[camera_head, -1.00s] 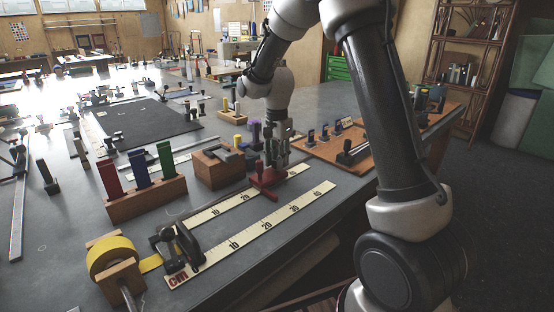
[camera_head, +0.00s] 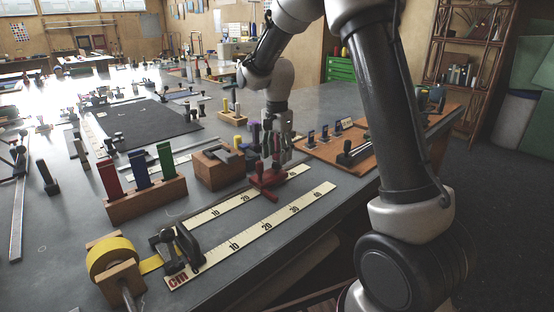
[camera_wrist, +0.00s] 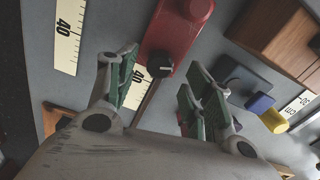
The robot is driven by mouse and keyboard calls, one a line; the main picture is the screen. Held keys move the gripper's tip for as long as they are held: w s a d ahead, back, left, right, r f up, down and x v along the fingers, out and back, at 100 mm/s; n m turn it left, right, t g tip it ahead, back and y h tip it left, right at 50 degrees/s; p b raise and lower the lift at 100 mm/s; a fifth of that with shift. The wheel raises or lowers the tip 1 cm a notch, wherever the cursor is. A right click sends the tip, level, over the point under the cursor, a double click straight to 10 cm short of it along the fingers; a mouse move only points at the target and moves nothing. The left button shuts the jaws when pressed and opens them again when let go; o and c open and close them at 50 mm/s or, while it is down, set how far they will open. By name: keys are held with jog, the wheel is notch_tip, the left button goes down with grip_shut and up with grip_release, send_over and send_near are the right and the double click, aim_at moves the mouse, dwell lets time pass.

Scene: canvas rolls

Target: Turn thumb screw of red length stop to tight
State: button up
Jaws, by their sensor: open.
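My gripper (camera_head: 276,163) is just above the stop. In the wrist view the open fingers (camera_wrist: 160,90) stand on either side of the thumb screw, with a gap to it on both sides. Nothing is held.
A wooden block (camera_head: 219,168) stands just left of the stop. A rack with red, blue and green blocks (camera_head: 148,200) is farther left. A second scale (camera_head: 265,227) lies in front. A wooden board with clamps (camera_head: 330,148) is to the right.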

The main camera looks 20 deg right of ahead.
aim_at(277, 161)
notch_tip(277, 161, up, 10)
jog(key=shift+f, duration=0.2)
dwell(0.4)
jog(key=s+d+r+n+t, duration=0.1)
jog(key=s+n, duration=0.3)
jog(key=s, duration=0.6)
jog(key=s+d+r+n+t, duration=0.2)
jog(key=s+d+n, duration=0.1)
jog(key=s, duration=0.8)
jog(key=s+d+r+n+t, duration=0.1)
jog(key=s+d+n, duration=0.3)
jog(key=s, duration=0.6)
jog(key=shift+s+d+r+n, duration=0.15)
jog(key=shift+d+r+n, duration=0.05)
jog(key=shift+d+n, duration=0.1)
